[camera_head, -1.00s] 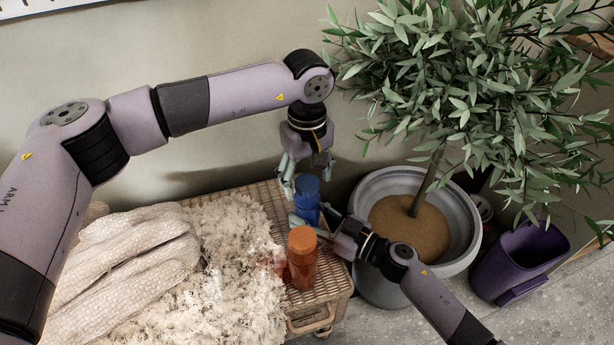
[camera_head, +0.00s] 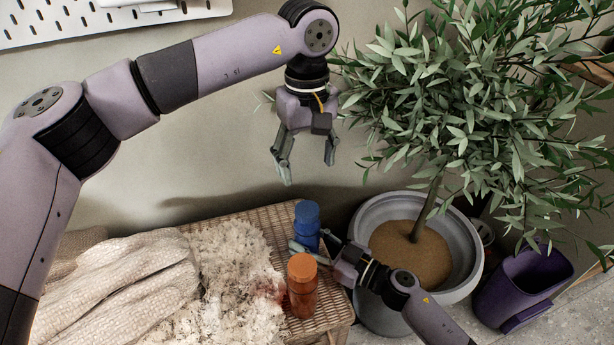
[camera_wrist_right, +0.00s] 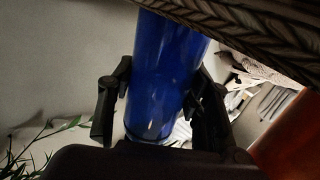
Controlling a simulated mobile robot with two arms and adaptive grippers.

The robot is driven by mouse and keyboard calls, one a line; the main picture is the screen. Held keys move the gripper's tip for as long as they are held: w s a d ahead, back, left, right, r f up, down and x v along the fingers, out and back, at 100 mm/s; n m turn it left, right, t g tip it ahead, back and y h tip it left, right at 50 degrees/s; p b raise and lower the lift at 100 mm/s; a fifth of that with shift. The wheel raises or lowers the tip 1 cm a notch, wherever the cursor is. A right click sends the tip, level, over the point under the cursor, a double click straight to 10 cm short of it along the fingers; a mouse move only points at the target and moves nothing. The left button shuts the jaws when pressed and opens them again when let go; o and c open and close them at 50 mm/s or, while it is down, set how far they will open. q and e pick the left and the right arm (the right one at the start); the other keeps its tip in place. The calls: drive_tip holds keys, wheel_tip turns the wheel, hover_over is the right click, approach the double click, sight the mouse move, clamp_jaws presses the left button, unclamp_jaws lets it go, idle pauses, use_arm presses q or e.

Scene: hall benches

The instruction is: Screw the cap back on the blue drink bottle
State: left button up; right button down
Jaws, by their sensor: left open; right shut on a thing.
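The blue drink bottle (camera_head: 307,236) stands upright on the wicker bench near its right end. A blue cap (camera_head: 306,211) sits on its top; I cannot tell how tightly it is seated. My right gripper (camera_head: 318,247) is shut around the bottle's body from the right. In the right wrist view the blue bottle body (camera_wrist_right: 165,75) lies between the two dark fingers of that gripper (camera_wrist_right: 160,105). My left gripper (camera_head: 308,171) is open and empty, fingers pointing down, a clear gap above the cap.
An orange bottle (camera_head: 302,290) stands close in front of the blue one. A fluffy pale throw (camera_head: 235,280) and a woven cream bundle (camera_head: 120,285) cover the wicker bench (camera_head: 255,218). A grey planter (camera_head: 465,255) with a leafy tree and a purple bin (camera_head: 520,285) stand at right.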

use_arm(q)
drive_tip(key=shift+r, duration=0.3)
use_arm(e)
drive_tip(key=c, duration=0.7)
unclamp_jaws()
drive_tip(key=shift+c, duration=0.2)
drive_tip(key=v, duration=1.2)
